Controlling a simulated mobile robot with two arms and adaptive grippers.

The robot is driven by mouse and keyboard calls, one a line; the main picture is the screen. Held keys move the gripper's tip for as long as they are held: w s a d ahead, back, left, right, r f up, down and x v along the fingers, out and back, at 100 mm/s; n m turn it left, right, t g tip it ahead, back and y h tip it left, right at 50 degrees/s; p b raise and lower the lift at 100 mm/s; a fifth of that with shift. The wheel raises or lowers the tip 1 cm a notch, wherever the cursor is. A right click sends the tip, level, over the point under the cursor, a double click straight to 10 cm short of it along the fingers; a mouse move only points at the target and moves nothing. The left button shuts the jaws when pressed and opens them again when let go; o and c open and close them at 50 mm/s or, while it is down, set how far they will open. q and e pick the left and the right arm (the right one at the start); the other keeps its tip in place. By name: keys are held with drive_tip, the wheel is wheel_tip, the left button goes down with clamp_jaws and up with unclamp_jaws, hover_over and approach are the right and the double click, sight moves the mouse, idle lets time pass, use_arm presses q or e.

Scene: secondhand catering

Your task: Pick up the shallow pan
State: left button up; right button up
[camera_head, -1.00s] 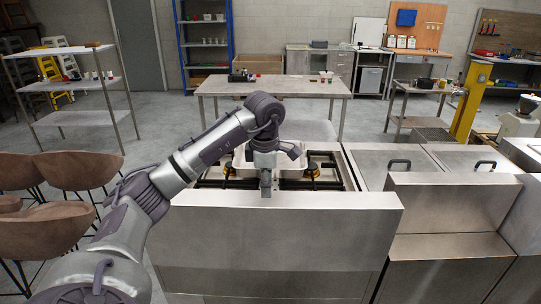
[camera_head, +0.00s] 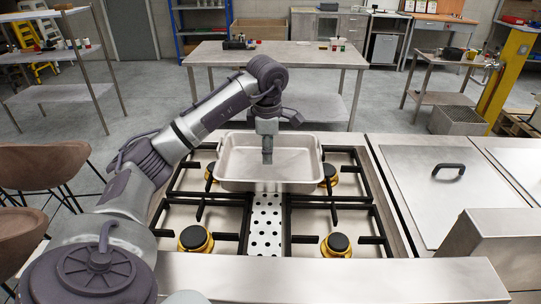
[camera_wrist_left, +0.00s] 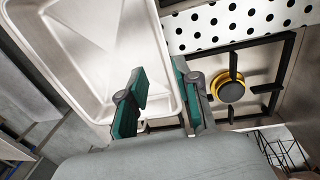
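The shallow pan (camera_head: 232,162) is a silver rectangular metal tray with a raised rim. It rests on the black grates of the stove, towards the back. My left gripper (camera_head: 267,158) points down over the pan in the head view. In the left wrist view the gripper (camera_wrist_left: 160,108) is open, with its two green-padded fingers apart. The pan (camera_wrist_left: 100,45) fills the upper left there, and its rim runs between the fingers in the picture. I cannot tell whether the fingers touch it. My right gripper is not in view.
The stove has yellow-ringed burners (camera_head: 195,239) and a perforated centre strip (camera_head: 265,225). A steel counter with a handled lid (camera_head: 445,180) stands to the right. Behind are a metal table (camera_head: 290,56) and open floor. Brown chairs (camera_head: 40,160) stand at left.

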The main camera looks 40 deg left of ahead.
sight(268, 188)
use_arm(q)
wheel_tip(268, 188, down, 3)
drive_tip(key=shift+w+a+f+p, duration=0.1)
drive_tip(key=shift+w+f+p, duration=0.05)
drive_tip(key=shift+p, duration=0.25)
wheel_tip(268, 188, down, 4)
drive_tip(key=shift+a+r+p, duration=0.1)
drive_tip(key=shift+p, duration=0.3)
drive_tip(key=shift+w+a+f, duration=0.1)
drive_tip(key=shift+w+f, duration=0.1)
drive_tip(key=shift+f, duration=0.45)
wheel_tip(268, 188, down, 4)
drive_tip(key=shift+w+a+f+p, duration=0.15)
drive_tip(key=shift+f+p, duration=0.1)
drive_tip(key=shift+p, duration=0.4)
drive_tip(key=shift+f, duration=0.35)
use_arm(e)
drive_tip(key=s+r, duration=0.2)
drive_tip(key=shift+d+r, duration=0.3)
use_arm(q)
drive_tip(key=shift+c, duration=0.3)
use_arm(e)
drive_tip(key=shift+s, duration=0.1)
use_arm(q)
drive_tip(key=c, duration=0.5)
clamp_jaws()
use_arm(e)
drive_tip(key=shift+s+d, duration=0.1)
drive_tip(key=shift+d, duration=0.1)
